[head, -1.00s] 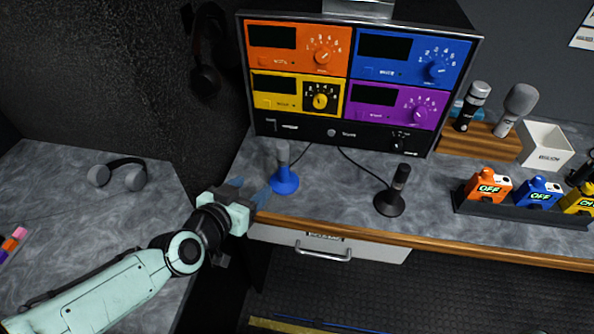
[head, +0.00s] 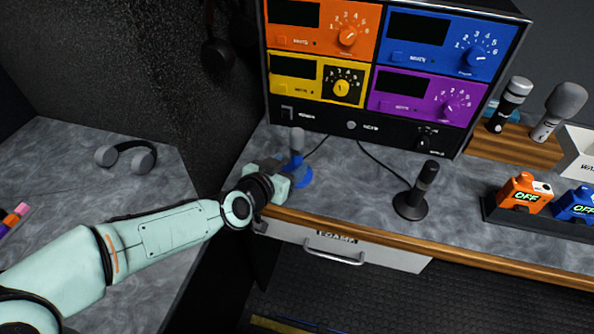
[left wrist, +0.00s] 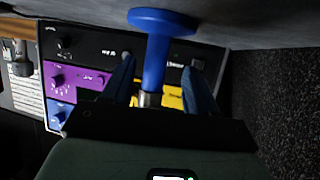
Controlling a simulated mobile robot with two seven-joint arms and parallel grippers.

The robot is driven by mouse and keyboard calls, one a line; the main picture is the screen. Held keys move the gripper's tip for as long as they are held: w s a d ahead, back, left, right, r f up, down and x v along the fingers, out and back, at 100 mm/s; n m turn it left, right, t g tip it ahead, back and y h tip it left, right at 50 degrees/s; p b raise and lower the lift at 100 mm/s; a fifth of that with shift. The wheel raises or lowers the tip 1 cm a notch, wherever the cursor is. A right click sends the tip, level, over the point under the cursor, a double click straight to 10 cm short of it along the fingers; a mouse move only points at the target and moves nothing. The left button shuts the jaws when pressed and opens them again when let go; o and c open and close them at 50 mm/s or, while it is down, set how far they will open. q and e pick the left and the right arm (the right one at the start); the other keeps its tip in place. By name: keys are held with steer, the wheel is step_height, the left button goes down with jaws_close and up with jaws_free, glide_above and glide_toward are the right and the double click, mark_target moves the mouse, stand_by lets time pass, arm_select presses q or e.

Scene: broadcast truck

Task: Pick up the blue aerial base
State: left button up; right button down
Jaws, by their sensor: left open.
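The blue aerial base (head: 300,177) stands upright on the grey desk, with a grey antenna rod rising from it. In the left wrist view the base (left wrist: 154,50) sits between the two fingers, its round foot toward the top of the picture. My left gripper (head: 287,172) is at the base from the left; in the left wrist view its fingers (left wrist: 160,85) are apart, one on each side of the stem, with gaps visible. The gripper hides part of the base in the head view. My right gripper is not in view.
A black aerial base (head: 411,204) stands to the right, cabled to the rack (head: 370,75) of coloured units behind. A drawer (head: 340,245) is below the desk's wooden edge. Headphones (head: 126,155) lie on the left table. Orange (head: 524,194) and blue OFF boxes sit at right.

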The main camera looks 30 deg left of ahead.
mark_target(293, 140)
arm_select(q)
steer(key=x, duration=0.2)
steer(key=b+x, duration=0.1)
steer(key=x, duration=0.1)
steer(key=shift+d+f, duration=0.2)
steer(key=shift+d, duration=0.1)
jaws_close()
steer(key=shift+r, duration=0.1)
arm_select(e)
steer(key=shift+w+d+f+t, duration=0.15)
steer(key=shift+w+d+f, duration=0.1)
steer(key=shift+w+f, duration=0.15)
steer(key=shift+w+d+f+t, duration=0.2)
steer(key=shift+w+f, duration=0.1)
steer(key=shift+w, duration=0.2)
arm_select(q)
steer(key=shift+r, duration=0.15)
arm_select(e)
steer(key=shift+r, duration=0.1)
